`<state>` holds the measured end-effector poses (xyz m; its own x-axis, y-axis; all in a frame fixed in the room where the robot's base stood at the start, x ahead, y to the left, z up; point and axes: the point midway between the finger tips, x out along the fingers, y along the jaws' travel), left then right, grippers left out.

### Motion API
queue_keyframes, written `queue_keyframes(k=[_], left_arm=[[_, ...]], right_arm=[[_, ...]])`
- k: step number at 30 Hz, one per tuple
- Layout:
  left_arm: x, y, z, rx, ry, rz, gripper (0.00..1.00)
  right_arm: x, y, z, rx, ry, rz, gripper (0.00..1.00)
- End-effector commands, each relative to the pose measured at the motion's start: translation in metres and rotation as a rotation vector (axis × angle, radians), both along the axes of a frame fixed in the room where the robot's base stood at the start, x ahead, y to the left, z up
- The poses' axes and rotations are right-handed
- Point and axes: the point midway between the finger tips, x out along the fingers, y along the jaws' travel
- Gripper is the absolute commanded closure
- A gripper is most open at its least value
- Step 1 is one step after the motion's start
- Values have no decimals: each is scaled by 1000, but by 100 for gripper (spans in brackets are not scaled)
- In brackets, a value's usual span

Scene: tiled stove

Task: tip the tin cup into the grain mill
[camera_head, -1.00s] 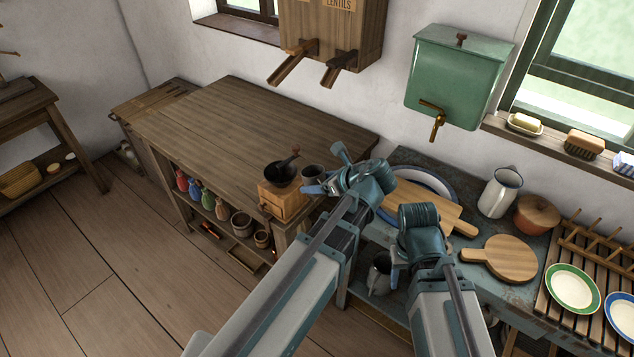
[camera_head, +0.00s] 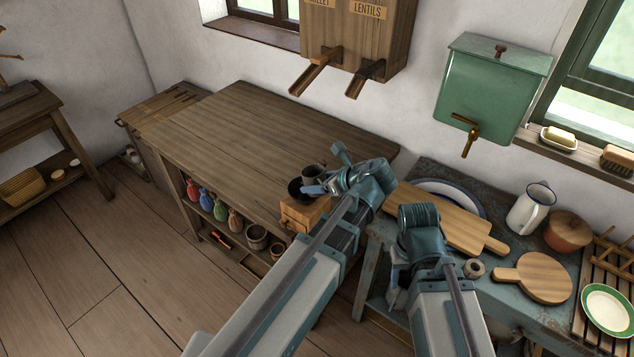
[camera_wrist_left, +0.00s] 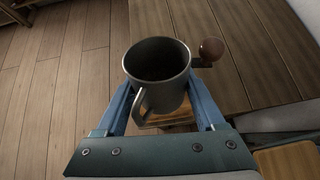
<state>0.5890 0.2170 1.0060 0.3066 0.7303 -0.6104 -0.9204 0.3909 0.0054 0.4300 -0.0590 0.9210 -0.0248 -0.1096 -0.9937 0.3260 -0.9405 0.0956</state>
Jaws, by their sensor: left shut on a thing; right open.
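The grey tin cup (camera_head: 313,174) is in my left gripper (camera_head: 319,188), over the grain mill, and looks close to upright. In the left wrist view the cup (camera_wrist_left: 157,84) sits between the blue fingers (camera_wrist_left: 165,100), handle towards me; its dark inside does not show what it holds. The grain mill (camera_head: 302,214) is a wooden box with a dark bowl, at the front right corner of the wooden counter; cup and gripper partly cover it. Its crank knob (camera_wrist_left: 211,49) shows right of the cup. My right gripper (camera_head: 397,283) is open and low before the blue-grey table.
The wooden counter (camera_head: 250,125) is mostly clear. Wooden spouts (camera_head: 316,71) of a wall dispenser hang above its back. Cutting boards (camera_head: 535,278), a white jug (camera_head: 530,208) and a brown pot (camera_head: 567,231) stand on the table (camera_head: 430,175) at right.

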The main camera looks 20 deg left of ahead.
Motion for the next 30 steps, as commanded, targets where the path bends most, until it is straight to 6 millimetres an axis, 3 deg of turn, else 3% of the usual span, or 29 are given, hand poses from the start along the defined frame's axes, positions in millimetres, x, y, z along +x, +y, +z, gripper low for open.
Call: queue_keyframes(k=[11, 30], left_arm=[[0, 0, 2, -13, 5, 0, 97], [-1, -3, 7, -157, 70, 0, 97]], right_arm=[[0, 0, 4, 0, 0, 0, 50], [0, 0, 35, 0, 0, 0, 50]])
